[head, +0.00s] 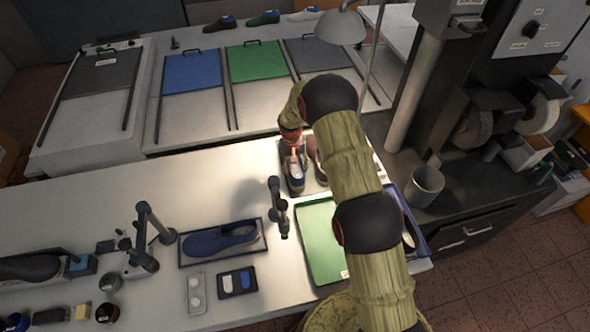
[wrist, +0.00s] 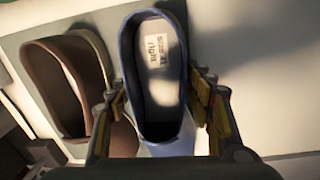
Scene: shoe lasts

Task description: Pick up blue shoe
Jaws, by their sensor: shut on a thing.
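In the head view, my gripper (head: 293,146) is over this shoe (head: 295,178), at a pale tray (head: 318,187); my arm partly hides the area. I cannot tell whether the shoe is lifted clear of the tray.
A brown shoe (wrist: 60,85) stands close beside the held shoe, near the left finger. A green tray (head: 318,245) lies in front, partly behind my arm. A small dark stand (head: 278,205) rises nearby. A lamp (head: 340,27) hangs behind.

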